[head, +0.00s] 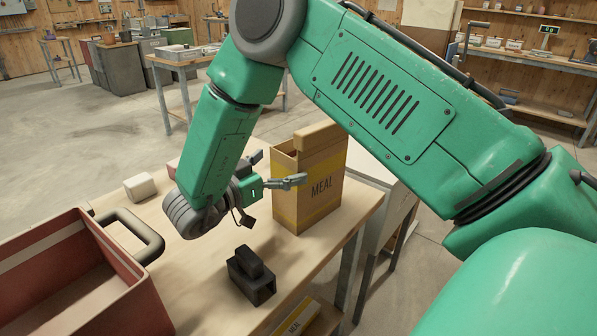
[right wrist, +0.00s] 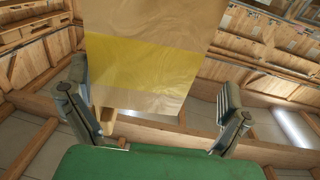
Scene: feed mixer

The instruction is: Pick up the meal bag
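The meal bag (head: 312,205), tan with a yellow band and the word MEAL, stands upright on the wooden table. My right gripper (head: 278,169) is at its left side, fingers spread and pointing toward it. One finger shows in front of the printed face; the other is farther back, partly hidden. In the right wrist view the bag (right wrist: 150,62) appears between the two spread fingers, with a clear gap on the right; contact on the left cannot be told. My left gripper is not in view.
A red open box (head: 80,275) with a dark handle stands at the left.

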